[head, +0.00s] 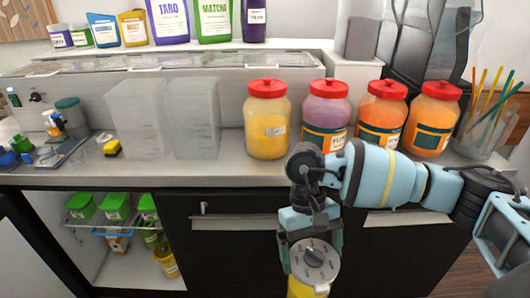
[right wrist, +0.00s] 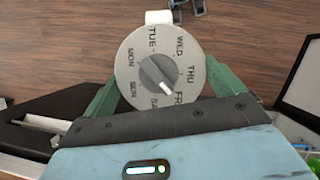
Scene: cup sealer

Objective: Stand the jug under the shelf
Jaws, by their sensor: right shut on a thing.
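The jug (head: 308,290) is yellow below, with a round grey lid (head: 322,262) that carries a dial. My right gripper (head: 310,240) is shut on it and holds it upright in front of the dark cabinet. In the right wrist view, the lid (right wrist: 160,70) shows day names and sits between the green fingers (right wrist: 158,92); the floor shows behind it. The shelf (head: 78,222) is a wire rack in the open cabinet at lower left, left of the jug. The jug's lower part is cut off by the frame edge. My left gripper is not in view.
Several green-lidded tubs (head: 115,206) sit on the shelf. A blue-rimmed container (head: 118,243) and a yellow jug (head: 165,262) are below it. The cabinet floor (head: 120,275) has bare room at the front. Drawer handles (head: 235,222) stick out near the jug.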

